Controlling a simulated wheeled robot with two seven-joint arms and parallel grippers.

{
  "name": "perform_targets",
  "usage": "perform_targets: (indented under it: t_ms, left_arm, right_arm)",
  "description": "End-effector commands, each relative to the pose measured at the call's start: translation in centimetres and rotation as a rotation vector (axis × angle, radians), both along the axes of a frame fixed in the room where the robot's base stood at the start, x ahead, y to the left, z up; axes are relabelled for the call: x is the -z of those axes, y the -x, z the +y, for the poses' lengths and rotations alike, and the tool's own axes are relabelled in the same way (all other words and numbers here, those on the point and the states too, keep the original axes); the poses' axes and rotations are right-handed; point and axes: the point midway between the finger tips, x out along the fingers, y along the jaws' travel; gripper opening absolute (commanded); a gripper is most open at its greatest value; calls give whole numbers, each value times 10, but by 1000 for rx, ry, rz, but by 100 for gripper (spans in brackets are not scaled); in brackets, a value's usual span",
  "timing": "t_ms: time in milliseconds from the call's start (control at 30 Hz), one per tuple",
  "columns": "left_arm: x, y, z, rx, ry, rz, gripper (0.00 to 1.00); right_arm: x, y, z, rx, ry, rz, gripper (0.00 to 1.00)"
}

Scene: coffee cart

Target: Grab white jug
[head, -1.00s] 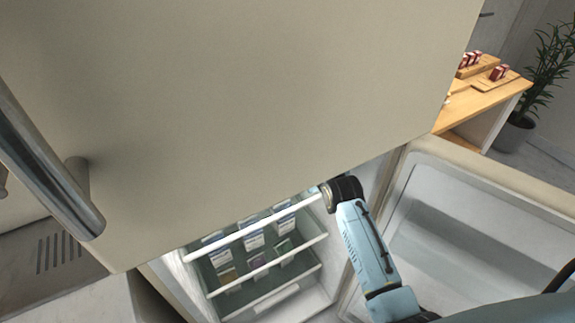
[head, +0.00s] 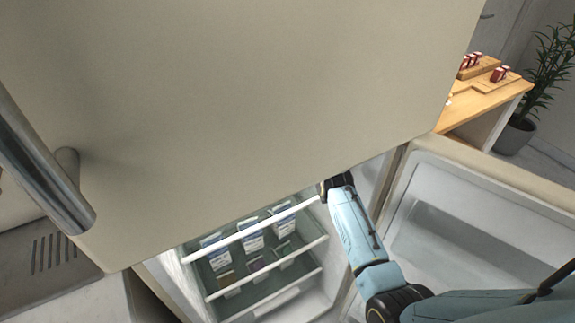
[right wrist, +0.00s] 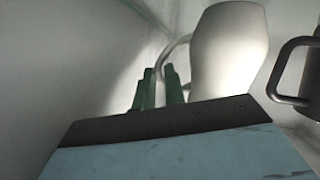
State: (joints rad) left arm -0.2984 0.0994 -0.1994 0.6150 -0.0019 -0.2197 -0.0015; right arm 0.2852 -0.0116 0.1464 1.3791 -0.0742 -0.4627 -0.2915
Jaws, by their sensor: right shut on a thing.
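The white jug (right wrist: 228,52) stands out pale and rounded in the right wrist view, with a thin curved handle on its left side. My right gripper (right wrist: 160,88) has its two green fingers at that handle and is shut on it. The fingers hide the lower part of the handle, and my wrist hides the jug's base. In the head view my right arm reaches into the fridge, and its gripper and the jug are hidden behind the upper door. My left gripper is not in view.
A second vessel with a dark handle (right wrist: 288,72) is close on the jug's right. The closed upper door (head: 250,110) fills much of the head view. The lower fridge door (head: 480,220) is open at the right. Cartons (head: 252,243) stand on fridge shelves, left of my arm.

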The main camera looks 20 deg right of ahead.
Motion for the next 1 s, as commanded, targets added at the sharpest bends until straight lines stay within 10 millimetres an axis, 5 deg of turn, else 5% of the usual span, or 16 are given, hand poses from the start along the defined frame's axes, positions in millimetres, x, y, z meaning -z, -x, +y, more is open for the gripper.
perform_targets:
  t_ms: [567,1000]
  left_arm:
    - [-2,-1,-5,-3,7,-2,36]
    - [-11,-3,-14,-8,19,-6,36]
  right_arm:
    - [0,5,0,0,3,4,0]
    - [0,46,7,0,3,8,0]
